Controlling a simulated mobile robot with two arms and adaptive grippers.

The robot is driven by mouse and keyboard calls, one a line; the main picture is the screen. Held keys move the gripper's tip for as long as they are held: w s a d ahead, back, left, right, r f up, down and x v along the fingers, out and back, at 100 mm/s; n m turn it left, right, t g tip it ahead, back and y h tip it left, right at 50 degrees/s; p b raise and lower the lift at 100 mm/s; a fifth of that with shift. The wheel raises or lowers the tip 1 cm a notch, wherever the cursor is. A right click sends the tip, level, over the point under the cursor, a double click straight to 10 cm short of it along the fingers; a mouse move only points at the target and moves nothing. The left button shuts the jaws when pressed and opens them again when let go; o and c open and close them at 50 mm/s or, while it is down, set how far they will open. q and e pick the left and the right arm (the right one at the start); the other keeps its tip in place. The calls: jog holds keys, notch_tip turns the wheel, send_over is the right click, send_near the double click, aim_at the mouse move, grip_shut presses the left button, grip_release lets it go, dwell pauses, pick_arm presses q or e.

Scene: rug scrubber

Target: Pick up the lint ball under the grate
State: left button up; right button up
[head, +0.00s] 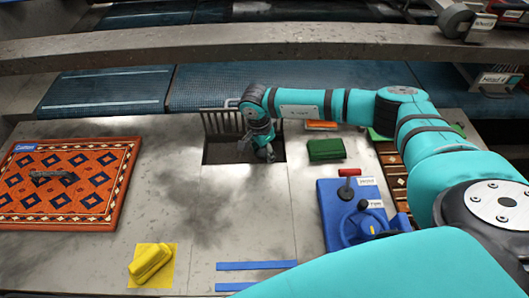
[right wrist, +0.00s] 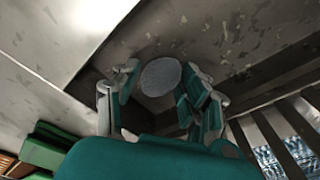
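The lint ball (right wrist: 161,77) is a grey, rounded lump in the right wrist view, low in the dark recess. My right gripper (right wrist: 160,85) is open, with its fingers spread on either side of the ball; I cannot tell whether they touch it. In the head view my right gripper (head: 265,152) reaches down into the recess (head: 222,153) at its right end, and the ball is hidden there. The grate (head: 220,122) stands raised at the recess's back edge; its bars (right wrist: 284,125) also show in the right wrist view. My left gripper is not in view.
A green block (head: 326,149) and an orange piece (head: 321,125) lie right of the recess. A blue panel with a red-handled lever (head: 348,190) stands nearer. An orange patterned rug (head: 65,185) lies left, a yellow brush (head: 150,263) in front. Sooty table between is clear.

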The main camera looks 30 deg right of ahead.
jog(key=c, duration=0.4)
jog(key=shift+r, duration=0.1)
